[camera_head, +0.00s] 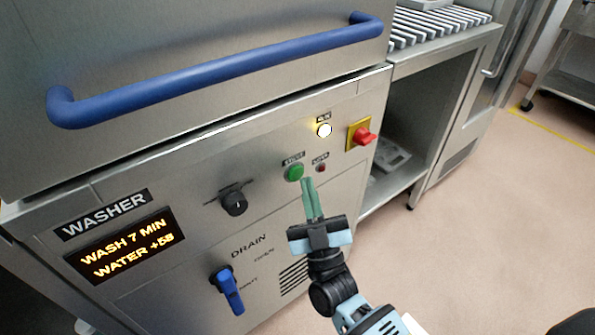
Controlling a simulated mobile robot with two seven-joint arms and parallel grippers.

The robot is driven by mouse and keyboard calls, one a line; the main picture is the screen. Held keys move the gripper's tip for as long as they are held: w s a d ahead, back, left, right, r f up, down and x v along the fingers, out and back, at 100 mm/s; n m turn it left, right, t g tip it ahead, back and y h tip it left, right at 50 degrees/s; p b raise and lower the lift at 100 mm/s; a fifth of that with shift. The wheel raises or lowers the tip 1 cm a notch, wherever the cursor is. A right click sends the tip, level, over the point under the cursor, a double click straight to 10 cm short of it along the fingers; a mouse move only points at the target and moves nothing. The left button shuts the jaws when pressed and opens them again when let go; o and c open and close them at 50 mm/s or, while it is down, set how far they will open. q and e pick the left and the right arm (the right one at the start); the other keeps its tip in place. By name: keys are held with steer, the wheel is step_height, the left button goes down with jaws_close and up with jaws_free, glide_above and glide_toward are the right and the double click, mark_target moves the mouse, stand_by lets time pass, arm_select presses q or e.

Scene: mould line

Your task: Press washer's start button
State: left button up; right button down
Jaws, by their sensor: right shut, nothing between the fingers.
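The washer's steel front (190,185) fills the left and middle of the head view. Its green start button (294,173) sits on the control panel under a small label. My right gripper (308,182) is shut and empty, with its green fingertips just below and right of the green button. I cannot tell whether the tips touch the panel. The display (122,246) reads "WASH 7 MIN" and "WATER +58". My left gripper is not in view.
A small red light or button (321,168) is right of the green button. A black knob (234,203), blue drain lever (229,290) and blue door handle (220,72) protrude. Floor at right is clear.

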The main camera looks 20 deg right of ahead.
steer(key=shift+s, duration=0.1)
steer(key=s, duration=0.1)
steer(key=s+d+p, duration=0.1)
steer(key=s, duration=0.1)
steer(key=s+p, duration=0.1)
steer(key=shift+s+d, duration=0.35)
steer(key=shift+d, duration=0.05)
steer(key=shift+f, duration=0.1)
stand_by(0.9)
